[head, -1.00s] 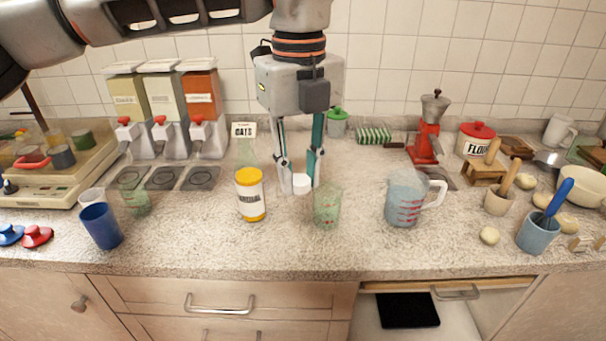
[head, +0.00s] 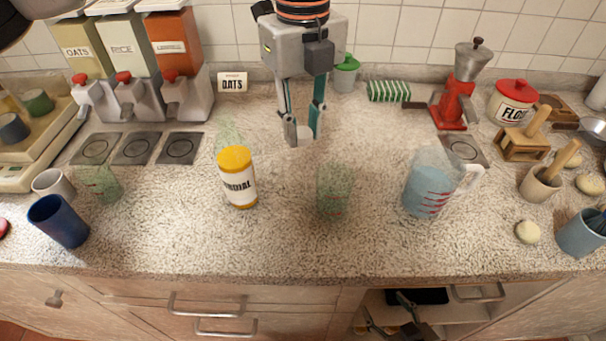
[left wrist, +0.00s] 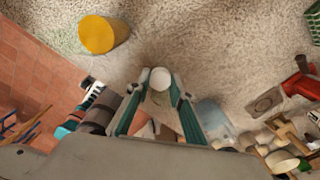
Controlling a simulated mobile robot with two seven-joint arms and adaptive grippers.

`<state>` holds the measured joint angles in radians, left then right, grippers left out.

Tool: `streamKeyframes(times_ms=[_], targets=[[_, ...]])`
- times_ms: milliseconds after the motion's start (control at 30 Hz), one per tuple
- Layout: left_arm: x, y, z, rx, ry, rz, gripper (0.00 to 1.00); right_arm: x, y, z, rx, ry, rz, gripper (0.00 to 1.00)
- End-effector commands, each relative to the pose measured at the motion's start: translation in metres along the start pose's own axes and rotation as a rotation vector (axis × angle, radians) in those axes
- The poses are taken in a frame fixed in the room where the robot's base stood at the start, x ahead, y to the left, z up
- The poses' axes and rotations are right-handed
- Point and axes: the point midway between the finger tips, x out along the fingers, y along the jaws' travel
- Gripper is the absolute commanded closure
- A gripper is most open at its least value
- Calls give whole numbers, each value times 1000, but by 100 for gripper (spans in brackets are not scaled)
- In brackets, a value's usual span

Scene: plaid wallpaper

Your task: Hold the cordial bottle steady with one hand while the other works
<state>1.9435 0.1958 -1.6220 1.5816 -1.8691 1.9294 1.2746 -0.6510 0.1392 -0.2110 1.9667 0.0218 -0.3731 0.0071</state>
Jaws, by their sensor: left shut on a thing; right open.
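The cordial bottle (head: 238,182), white with a yellow cap, stands upright on the counter. Its yellow top also shows in the left wrist view (left wrist: 98,34). My left gripper (head: 301,136) is shut on a small white round piece (left wrist: 160,78), to the right of the bottle and apart from it. I cannot tell what this piece is. My right gripper (head: 384,309) is low at the front, by the open drawer below the counter edge. It is open and touches nothing I can make out; its arm is mostly out of view.
A clear green glass (head: 333,190) stands right of the bottle, and a measuring jug (head: 428,190) of blue liquid beyond. A blue cup (head: 58,222) is at the left. Dispensers (head: 130,70) line the back left. The counter in front of the bottle is clear.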

Motion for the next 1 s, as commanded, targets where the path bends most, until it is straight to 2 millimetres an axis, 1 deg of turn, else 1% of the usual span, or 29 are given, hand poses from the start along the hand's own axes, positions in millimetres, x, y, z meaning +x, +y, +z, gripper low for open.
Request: streamKeyframes(times_ms=[33,100,200,333,400,633,800,867,1000], targets=[[15,0,0,3,3,2,100,0,0,1,-1,0,0,40],[32,0,-1,2,4,3,100,1,0,0,-2,1,1,40],[55,0,-1,2,3,2,100,1,1,-2,-3,5,2,40],[78,0,-1,0,2,1,100,2,2,-4,-4,9,3,40],[85,0,0,1,0,0,100,2,2,-4,-4,9,4,40],[99,0,0,1,1,0,100,3,3,-4,-5,10,5,40],[124,0,0,1,1,1,100,3,3,-4,-5,10,5,40],[131,0,0,1,1,1,100,3,3,-4,-5,10,5,40],[134,0,0,1,-1,-1,100,3,3,-4,-5,11,6,40]])
